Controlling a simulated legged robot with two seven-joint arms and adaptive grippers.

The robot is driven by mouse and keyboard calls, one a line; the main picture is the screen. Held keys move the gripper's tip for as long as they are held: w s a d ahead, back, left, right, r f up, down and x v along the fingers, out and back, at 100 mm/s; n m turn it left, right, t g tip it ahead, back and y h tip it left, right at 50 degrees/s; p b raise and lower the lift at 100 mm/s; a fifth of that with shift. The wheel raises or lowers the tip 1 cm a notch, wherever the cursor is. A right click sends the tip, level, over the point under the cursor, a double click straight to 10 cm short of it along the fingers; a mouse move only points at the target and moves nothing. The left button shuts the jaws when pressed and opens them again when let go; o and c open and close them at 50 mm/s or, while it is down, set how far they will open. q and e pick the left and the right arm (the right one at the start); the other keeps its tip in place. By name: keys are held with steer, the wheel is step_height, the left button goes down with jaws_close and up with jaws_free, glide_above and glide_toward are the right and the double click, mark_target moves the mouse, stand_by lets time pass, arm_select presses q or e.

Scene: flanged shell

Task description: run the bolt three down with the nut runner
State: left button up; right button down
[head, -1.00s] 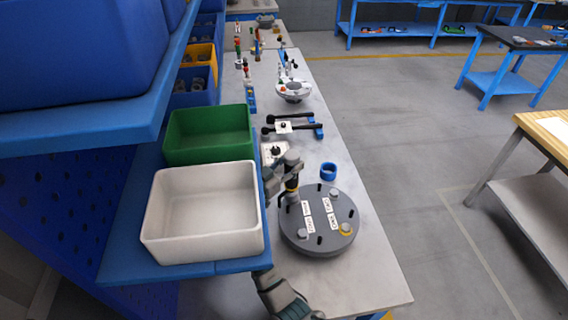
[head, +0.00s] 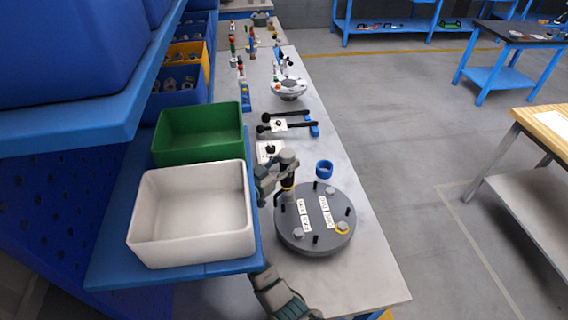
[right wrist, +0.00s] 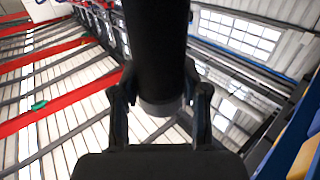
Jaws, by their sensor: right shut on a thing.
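The flanged shell (head: 316,243) is a round dark grey disc on the bench, with white labels (head: 325,212) too small to read. I cannot tell which is bolt three. My right gripper (head: 284,180) is shut on the nut runner (head: 288,183), upright over the shell's far-left edge. The tool's lower end is at a bolt position there; contact is unclear. The right wrist view shows its black body (right wrist: 157,50) between the fingers. My left gripper is not visible.
A white bin (head: 190,215) and a green bin (head: 200,132) stand on a blue shelf left of the shell, close to my right arm. A blue ring (head: 324,169) lies just beyond the shell. Black-handled tools (head: 288,122) lie farther back. The bench right of the shell is narrow and clear.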

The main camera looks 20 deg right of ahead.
steer(key=shift+r, duration=0.4)
steer(key=shift+d, duration=0.15)
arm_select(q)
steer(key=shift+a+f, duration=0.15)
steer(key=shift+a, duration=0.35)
arm_select(e)
steer(key=shift+a+r, duration=0.15)
steer(key=shift+a, duration=0.05)
steer(key=shift+d, duration=0.8)
arm_select(q)
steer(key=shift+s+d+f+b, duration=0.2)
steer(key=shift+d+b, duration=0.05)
steer(key=shift+b, duration=0.05)
arm_select(e)
steer(key=shift+d, duration=0.3)
